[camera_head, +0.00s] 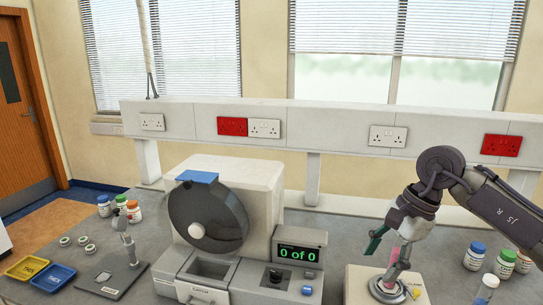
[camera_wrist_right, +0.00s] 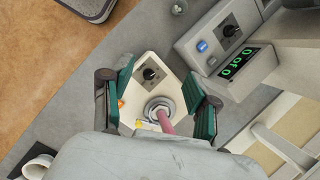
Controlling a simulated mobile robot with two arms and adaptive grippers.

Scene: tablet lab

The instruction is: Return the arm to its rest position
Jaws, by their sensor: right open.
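My right gripper (camera_head: 387,252) is above the cream benchtop device (camera_head: 357,287) at the right of the head view. In the right wrist view its teal fingers (camera_wrist_right: 165,98) are spread wide, with nothing clamped between them. A pink rod-like piece (camera_wrist_right: 168,122) stands in the round grey metal holder (camera_wrist_right: 160,106) of that device, between the fingers in this view. I cannot tell how far the fingers are from it. My right arm comes in from the right edge, bent at the elbow. My left gripper is not in view.
A large grey-drummed machine (camera_head: 207,218) and a "0 of 0" display (camera_head: 298,254) stand left of the device. Capped bottles (camera_head: 474,256) stand close under my right arm. Yellow (camera_head: 27,267) and blue (camera_head: 53,278) trays lie at left. A white socket rail (camera_head: 340,136) runs behind.

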